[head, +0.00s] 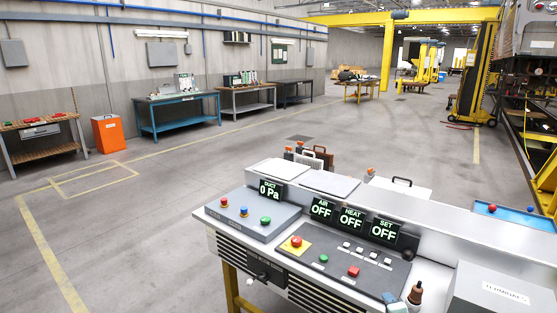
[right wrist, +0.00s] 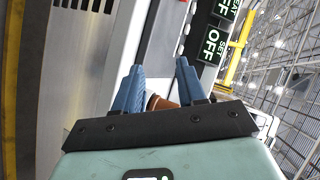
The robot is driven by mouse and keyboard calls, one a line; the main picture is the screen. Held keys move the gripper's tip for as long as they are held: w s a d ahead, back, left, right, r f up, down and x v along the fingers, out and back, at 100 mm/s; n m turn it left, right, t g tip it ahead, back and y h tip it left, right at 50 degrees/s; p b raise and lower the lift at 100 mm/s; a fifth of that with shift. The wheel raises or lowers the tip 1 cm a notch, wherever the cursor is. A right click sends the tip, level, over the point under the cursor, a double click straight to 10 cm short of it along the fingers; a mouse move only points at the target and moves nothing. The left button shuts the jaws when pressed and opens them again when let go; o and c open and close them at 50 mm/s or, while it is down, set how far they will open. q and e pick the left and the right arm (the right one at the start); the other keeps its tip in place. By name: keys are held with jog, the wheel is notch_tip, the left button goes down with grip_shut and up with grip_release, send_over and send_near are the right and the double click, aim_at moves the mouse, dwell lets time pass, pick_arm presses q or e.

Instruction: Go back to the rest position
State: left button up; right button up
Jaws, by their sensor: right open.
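My right gripper (right wrist: 160,68) is open in the right wrist view, with its two blue fingers apart. A brown object (right wrist: 157,103) shows behind and between the fingers; I cannot tell whether they touch it. In the head view, a small part of my right gripper (head: 391,299) shows at the bottom edge, in front of the control console (head: 345,262). A brown knob-like object (head: 415,294) with a dark base is just right of it. My left gripper is not in view.
The console has a red button (head: 296,241) and displays reading OFF (head: 321,209). A grey box (head: 495,290) stands at the lower right, and a blue tray (head: 515,216) lies farther back. Workbenches (head: 179,113) line the far wall.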

jog(key=s+a+f+n+g+y+p, duration=0.1)
jog(key=s+a+f+n+g, duration=0.1)
jog(key=s+a+f, duration=0.4)
jog(key=s+a+f+n+g+y, duration=0.1)
jog(key=s+a+f+n+g, duration=0.15)
jog(key=s+f, duration=0.6)
jog(key=s+a+f+n+g+y+p, duration=0.1)
jog(key=s+a+f+n+g, duration=0.1)
jog(key=s+a+f, duration=0.35)
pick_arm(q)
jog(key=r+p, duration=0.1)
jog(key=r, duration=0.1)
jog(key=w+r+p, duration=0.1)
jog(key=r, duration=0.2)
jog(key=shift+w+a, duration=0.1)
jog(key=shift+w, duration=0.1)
pick_arm(e)
jog(key=s+a+f+n+g, duration=0.2)
jog(key=s, duration=0.8)
jog(key=s+a+f+n+g+y, duration=0.1)
jog(key=s+a+f+g, duration=0.1)
jog(key=s, duration=0.7)
jog(key=s+a+f+n+g+y, duration=0.1)
jog(key=s+a+f+n+g, duration=0.1)
jog(key=s, duration=0.8)
jog(key=shift+s+a+n+g, duration=0.3)
jog(key=shift+a+n+g, duration=0.05)
jog(key=shift+a+g, duration=0.4)
